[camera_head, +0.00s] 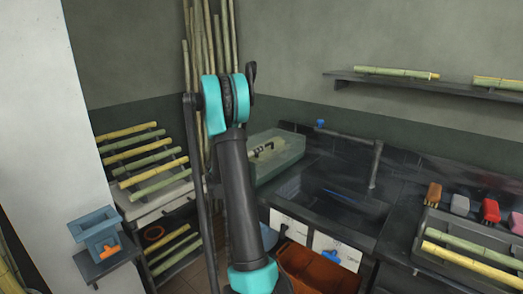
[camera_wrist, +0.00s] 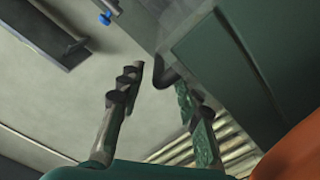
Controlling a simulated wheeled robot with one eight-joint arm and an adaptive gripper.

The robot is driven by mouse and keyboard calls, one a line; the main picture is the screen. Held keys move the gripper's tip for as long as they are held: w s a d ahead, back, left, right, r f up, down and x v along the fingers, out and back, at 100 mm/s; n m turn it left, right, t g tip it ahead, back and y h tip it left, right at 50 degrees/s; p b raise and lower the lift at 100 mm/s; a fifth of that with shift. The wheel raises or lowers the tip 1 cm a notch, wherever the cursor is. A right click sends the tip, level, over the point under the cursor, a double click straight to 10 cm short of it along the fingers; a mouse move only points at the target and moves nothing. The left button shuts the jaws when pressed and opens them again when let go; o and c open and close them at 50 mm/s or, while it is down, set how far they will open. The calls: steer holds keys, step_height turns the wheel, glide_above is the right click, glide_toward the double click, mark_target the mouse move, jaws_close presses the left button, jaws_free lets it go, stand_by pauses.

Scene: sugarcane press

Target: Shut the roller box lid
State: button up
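My gripper (camera_wrist: 150,72) shows in the wrist view with its two fingers apart and nothing between them. A large dark green panel (camera_wrist: 245,60) with a pale grey edge lies close beyond the right finger. It looks like part of a box, but I cannot tell whether it is the roller box or its lid. In the head view my arm stands upright in the middle and my gripper cannot be made out. A pale green see-through box (camera_head: 285,155) stands behind the arm to the right. No lid can be clearly told there.
A dark sink counter (camera_head: 335,195) fills the right, with a tray (camera_head: 470,250) of cane and brushes. An orange-brown bin (camera_head: 315,270) stands below. A cane rack (camera_head: 150,160) is at left, near a blue-grey device (camera_head: 95,228). Tall canes lean in the corner.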

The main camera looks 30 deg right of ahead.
steer(key=v, duration=0.8)
steer(key=shift+d, duration=0.1)
steer(key=shift+s, duration=0.1)
steer(key=s+a+f+n+y, duration=0.2)
steer(key=s+a+f+y, duration=0.2)
steer(key=s+a, duration=0.5)
steer(key=s+a+f+n+g+y, duration=0.1)
steer(key=s+a+f+n+y, duration=0.2)
steer(key=s+a+f+y, duration=0.2)
steer(key=s+a+f+n+g+y, duration=0.1)
steer(key=s+a+f+y, duration=0.4)
steer(key=s+a, duration=0.8)
steer(key=s+n+y, duration=0.1)
steer(key=s+y, duration=0.2)
steer(key=s, duration=0.1)
